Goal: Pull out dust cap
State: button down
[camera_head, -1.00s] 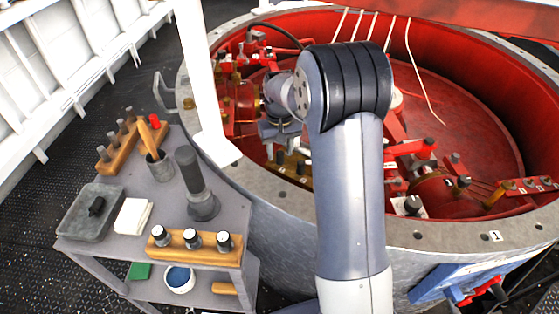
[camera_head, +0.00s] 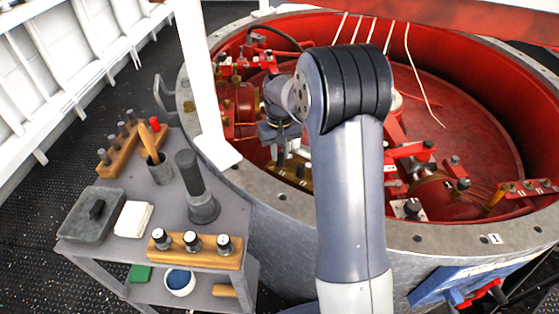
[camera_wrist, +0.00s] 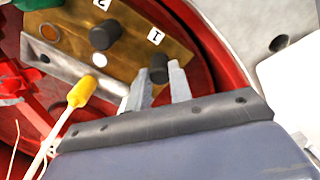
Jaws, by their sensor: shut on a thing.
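A black dust cap (camera_wrist: 158,68) sits by the label 1 on a brass plate (camera_wrist: 150,40) in the wrist view. My gripper (camera_wrist: 160,78) is shut on this cap, with one pale finger on each side of it. Whether the cap is still seated in the plate cannot be told. A second black cap (camera_wrist: 104,36) stands on the same plate by the label 2. In the head view the brass plate (camera_head: 292,174) shows inside the red drum, and my gripper is mostly hidden by the wrist and arm.
The drum's grey rim (camera_head: 270,196) and a white post (camera_head: 200,90) stand near the arm. A grey cart (camera_head: 125,248) at left holds a wooden block with several capped pieces (camera_head: 194,250).

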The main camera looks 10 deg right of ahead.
jog(key=shift+r+p, duration=1.45)
jog(key=shift+r, duration=0.45)
